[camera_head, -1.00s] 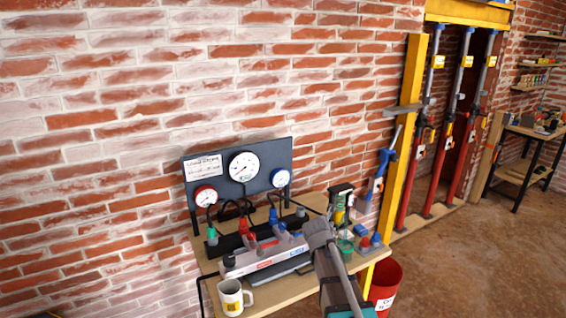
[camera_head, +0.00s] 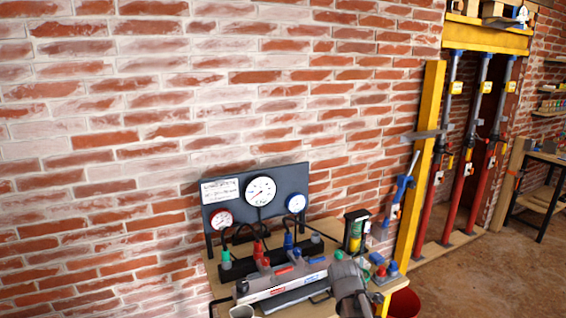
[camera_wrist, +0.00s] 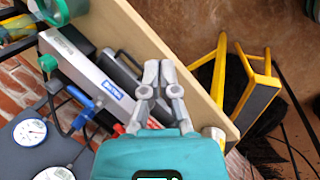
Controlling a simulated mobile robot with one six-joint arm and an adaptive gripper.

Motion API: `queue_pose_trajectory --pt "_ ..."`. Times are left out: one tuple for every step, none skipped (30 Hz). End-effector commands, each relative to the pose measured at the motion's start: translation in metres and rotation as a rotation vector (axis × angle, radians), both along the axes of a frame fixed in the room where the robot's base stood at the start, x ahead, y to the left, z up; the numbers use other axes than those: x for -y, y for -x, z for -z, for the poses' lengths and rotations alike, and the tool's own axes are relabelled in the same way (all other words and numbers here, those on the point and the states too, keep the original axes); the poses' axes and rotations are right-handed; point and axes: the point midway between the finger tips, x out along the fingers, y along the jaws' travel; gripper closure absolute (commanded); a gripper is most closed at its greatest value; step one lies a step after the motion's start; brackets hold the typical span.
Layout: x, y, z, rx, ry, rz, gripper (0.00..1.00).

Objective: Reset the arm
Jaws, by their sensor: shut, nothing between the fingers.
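My gripper (camera_wrist: 159,78) shows in the wrist view with its two grey fingers close together and nothing between them. It is over the front edge of a wooden workbench (camera_wrist: 180,75), near a grey manifold block with a blue label (camera_wrist: 100,80). In the head view, part of my grey arm (camera_head: 348,284) rises at the bottom edge, in front of the bench. The fingertips cannot be made out there, and the rest of the arm is cut off by the frame.
A dark panel with several gauges (camera_head: 256,200) stands at the bench's back against the brick wall. Yellow-framed props (camera_head: 434,150) stand right. A yellow-legged stool (camera_wrist: 240,85) is near the bench.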

Motion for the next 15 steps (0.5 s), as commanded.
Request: queue_pose_trajectory --pt "-0.001 0.009 0.001 -0.006 -0.032 0.066 1.0" --pt "-0.001 0.014 0.001 -0.01 -0.052 0.109 1.0" --pt "-0.002 0.02 0.002 -0.015 -0.078 0.167 1.0" --pt "-0.003 0.024 0.003 -0.019 -0.097 0.21 1.0" --pt "-0.004 0.029 0.004 -0.024 -0.116 0.254 1.0" --pt "-0.005 0.034 0.004 -0.03 -0.139 0.313 1.0" --pt "-0.006 0.039 0.005 -0.034 -0.156 0.357 1.0" --pt "-0.006 0.043 0.005 -0.041 -0.173 0.4 1.0" --pt "-0.008 0.049 0.006 -0.047 -0.194 0.46 1.0" --pt "-0.008 0.054 0.006 -0.053 -0.209 0.504 1.0" --pt "-0.009 0.058 0.007 -0.058 -0.224 0.548 1.0" --pt "-0.01 0.064 0.007 -0.066 -0.243 0.607 1.0" --pt "-0.011 0.068 0.007 -0.072 -0.257 0.652 1.0" --pt "-0.012 0.073 0.007 -0.078 -0.269 0.696 1.0" --pt "-0.013 0.079 0.008 -0.088 -0.285 0.756 1.0"
